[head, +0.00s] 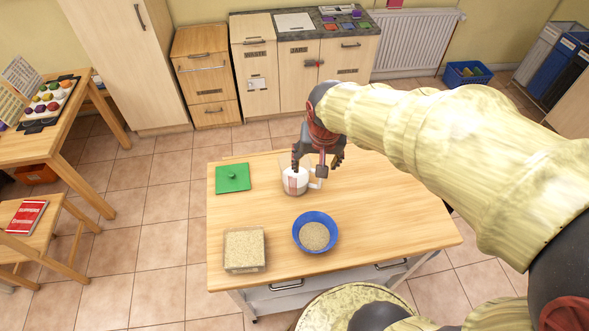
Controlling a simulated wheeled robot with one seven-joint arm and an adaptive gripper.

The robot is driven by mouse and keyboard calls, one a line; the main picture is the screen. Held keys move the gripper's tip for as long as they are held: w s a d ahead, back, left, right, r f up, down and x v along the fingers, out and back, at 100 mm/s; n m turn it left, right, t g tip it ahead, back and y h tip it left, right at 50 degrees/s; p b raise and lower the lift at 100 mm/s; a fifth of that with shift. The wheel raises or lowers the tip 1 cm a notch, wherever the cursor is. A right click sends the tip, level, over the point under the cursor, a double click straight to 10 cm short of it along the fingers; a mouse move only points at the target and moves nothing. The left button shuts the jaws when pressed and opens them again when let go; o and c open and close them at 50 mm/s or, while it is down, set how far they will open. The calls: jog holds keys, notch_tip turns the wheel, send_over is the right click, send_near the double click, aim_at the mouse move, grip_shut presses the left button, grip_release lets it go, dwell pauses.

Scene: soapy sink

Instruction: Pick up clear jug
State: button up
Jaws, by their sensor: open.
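The clear jug (296,184) stands upright on the wooden table, near its back middle. It looks see-through with white and reddish marks on its side, and a handle shows at its right. My gripper (318,170) is open and points down at the jug. Its fingers overlap the jug's top and right side in the head view. I cannot tell whether the fingers touch the jug or are only above it. Part of the jug's rim is hidden behind the fingers.
A blue bowl (315,232) of grainy stuff stands in front of the jug. A square clear container (244,250) of similar stuff is at front left. A green lid (233,177) lies left of the jug. The table's (400,225) right side is clear under my arm.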

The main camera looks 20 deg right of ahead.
jog(key=w+d+f+m+g+p, duration=0.2)
jog(key=w+d+f+p, duration=0.15)
jog(key=w+f, duration=0.25)
jog(key=m+p, duration=0.2)
send_over(315, 186)
jog(key=shift+w+f, duration=0.15)
jog(key=shift+f, duration=6.8)
jog(key=shift+c, duration=0.8)
grip_shut()
